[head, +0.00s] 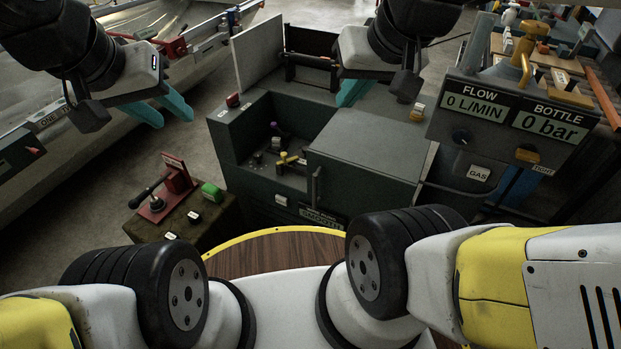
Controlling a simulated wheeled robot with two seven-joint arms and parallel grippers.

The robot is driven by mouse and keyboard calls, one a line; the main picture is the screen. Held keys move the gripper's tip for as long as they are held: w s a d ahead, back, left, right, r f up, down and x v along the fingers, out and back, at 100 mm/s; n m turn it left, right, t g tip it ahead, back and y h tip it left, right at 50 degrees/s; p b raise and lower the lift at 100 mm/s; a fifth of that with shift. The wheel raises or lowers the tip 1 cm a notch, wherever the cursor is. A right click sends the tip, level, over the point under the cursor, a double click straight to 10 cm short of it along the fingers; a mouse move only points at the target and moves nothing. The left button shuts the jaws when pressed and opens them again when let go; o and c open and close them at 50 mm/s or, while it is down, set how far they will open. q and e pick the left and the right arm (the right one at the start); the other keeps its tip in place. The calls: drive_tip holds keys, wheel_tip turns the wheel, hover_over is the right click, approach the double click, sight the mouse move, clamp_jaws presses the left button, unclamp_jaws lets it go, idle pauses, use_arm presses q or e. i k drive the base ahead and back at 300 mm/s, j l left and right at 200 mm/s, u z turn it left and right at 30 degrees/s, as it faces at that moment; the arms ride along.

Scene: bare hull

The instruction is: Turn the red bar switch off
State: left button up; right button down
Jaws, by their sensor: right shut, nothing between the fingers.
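A red switch-like unit (178,180) with a black-handled lever (150,192) stands on a low dark box at lower left. The lever slants down to the left. Its label is too small to read, so I cannot tell if it is the named bar switch or how it is set. My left gripper (168,106) hangs at upper left, above and apart from this unit, its two teal fingers spread and empty. My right gripper (350,92) is above the dark grey console, its teal fingers shut and partly hidden by its own wrist.
A green button (211,191) is beside the red unit. The grey console (365,150) fills the middle, with a recess of small levers. A gauge panel (510,115) reads 0 L/MIN and 0 bar. A red clamp-like part (172,47) is on the left bench. Floor shows between.

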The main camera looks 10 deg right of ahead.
sight(232, 101)
drive_tip(key=k+j+z, duration=0.1)
drive_tip(key=z, duration=0.25)
drive_tip(key=k+j+z, duration=0.1)
drive_tip(key=j+z, duration=0.25)
drive_tip(key=l+u, duration=0.1)
drive_tip(key=u, duration=0.7)
drive_tip(key=i+l+u, duration=0.3)
drive_tip(key=i, duration=0.15)
drive_tip(key=i+l+u, duration=0.25)
drive_tip(key=i+l, duration=0.1)
drive_tip(key=i, duration=0.05)
